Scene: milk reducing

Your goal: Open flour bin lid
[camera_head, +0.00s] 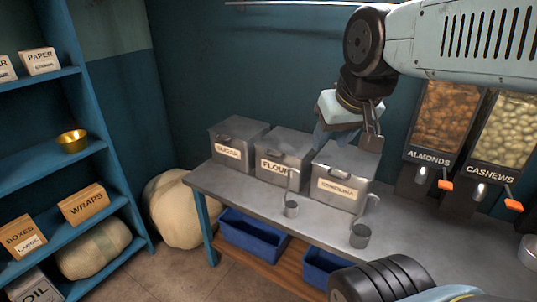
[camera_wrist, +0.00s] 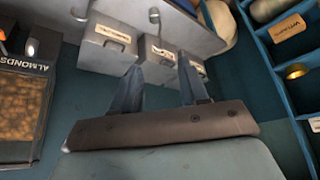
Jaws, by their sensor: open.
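The flour bin (camera_head: 284,160) is a grey metal box with a cream label, in the middle of a row of three bins on the metal table. Its lid looks shut. It also shows in the wrist view (camera_wrist: 158,50), beyond my fingers. My gripper (camera_head: 346,140) hangs behind and above the gap between the flour bin and the right-hand bin (camera_head: 342,178). In the wrist view my gripper (camera_wrist: 159,62) has its two fingers apart with nothing between them. It looks clear of the lid, but the exact gap is hard to tell.
A sugar bin (camera_head: 238,143) stands left of the flour bin. Almond (camera_head: 440,118) and cashew (camera_head: 502,130) dispensers stand at the right. Shelves (camera_head: 60,150) are at the left, and the wall is close behind.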

